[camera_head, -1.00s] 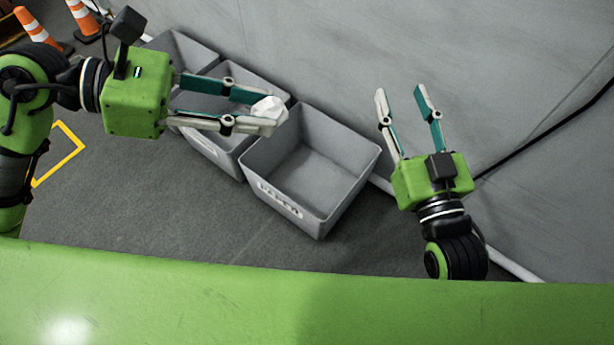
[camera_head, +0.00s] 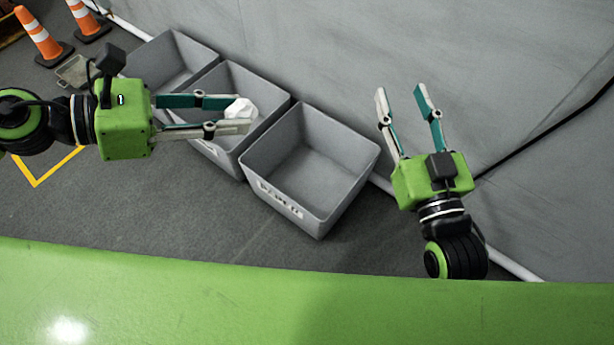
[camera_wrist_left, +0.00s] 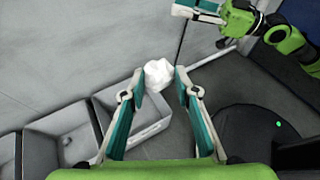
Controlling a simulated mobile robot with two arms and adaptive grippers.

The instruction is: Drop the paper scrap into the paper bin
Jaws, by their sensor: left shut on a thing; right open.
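The paper scrap is a crumpled white ball (camera_head: 241,107), also in the left wrist view (camera_wrist_left: 158,74). My left gripper (camera_head: 244,112) is shut on it; its fingertips (camera_wrist_left: 162,80) hold it from both sides. In the head view the scrap appears over the middle grey bin, left of the paper bin. The paper bin (camera_head: 322,170) is the right grey bin, open-topped, with a worn white label on its front, and looks empty. My right gripper (camera_head: 410,105) is open and empty, right of the paper bin.
Two similar grey bins stand to the left, the middle one (camera_head: 212,84) and the far one (camera_head: 168,58). A grey wall (camera_head: 400,50) runs behind the bins. Orange cones (camera_head: 38,38) and a small clear container (camera_head: 73,72) are at the upper left.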

